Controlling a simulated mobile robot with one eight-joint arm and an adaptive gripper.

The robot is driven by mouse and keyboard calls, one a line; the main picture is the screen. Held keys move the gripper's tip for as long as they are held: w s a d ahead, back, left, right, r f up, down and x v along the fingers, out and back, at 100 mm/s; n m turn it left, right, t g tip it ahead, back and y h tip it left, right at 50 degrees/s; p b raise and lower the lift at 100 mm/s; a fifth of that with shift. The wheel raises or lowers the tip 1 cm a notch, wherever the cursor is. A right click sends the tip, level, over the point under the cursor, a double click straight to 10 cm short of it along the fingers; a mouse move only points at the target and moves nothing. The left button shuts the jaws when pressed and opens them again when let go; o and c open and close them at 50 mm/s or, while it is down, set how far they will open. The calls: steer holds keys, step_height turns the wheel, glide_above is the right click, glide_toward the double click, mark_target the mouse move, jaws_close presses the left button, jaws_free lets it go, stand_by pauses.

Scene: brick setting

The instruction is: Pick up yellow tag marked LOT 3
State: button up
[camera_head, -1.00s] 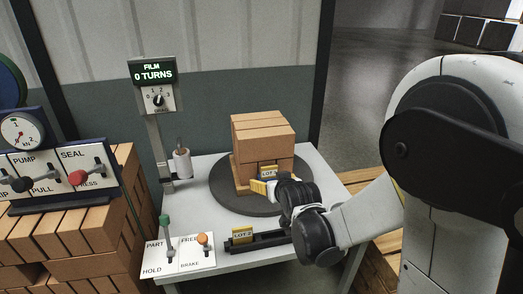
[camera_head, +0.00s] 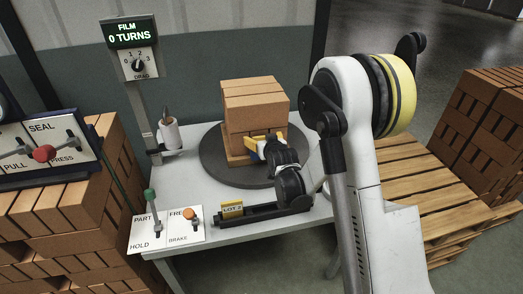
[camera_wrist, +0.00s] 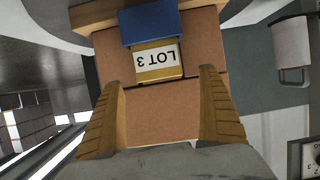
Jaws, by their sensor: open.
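The yellow tag marked LOT 3 (camera_wrist: 157,60) shows upside down in the wrist view, against the stack of bricks, with a blue block (camera_wrist: 150,26) touching it. In the head view my gripper hides most of the tag. My gripper (camera_wrist: 160,77) is open, with one yellow finger on each side of the view and the tag ahead between the fingertips. I see no finger touching the tag. In the head view my gripper (camera_head: 262,140) is at the front of the brick stack (camera_head: 255,95).
The stack stands on a dark round turntable (camera_head: 212,152) on a light table (camera_head: 180,190). A yellow LOT 2 tag (camera_head: 232,209) sits in a black rack at the front. A film post (camera_head: 146,118) and a lever panel (camera_head: 166,232) stand left. A pallet (camera_head: 410,170) is right.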

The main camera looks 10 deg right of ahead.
steer(key=x, duration=0.3)
steer(key=shift+s+f+b, duration=0.1)
steer(key=shift+b, duration=0.2)
steer(key=c, duration=1.3)
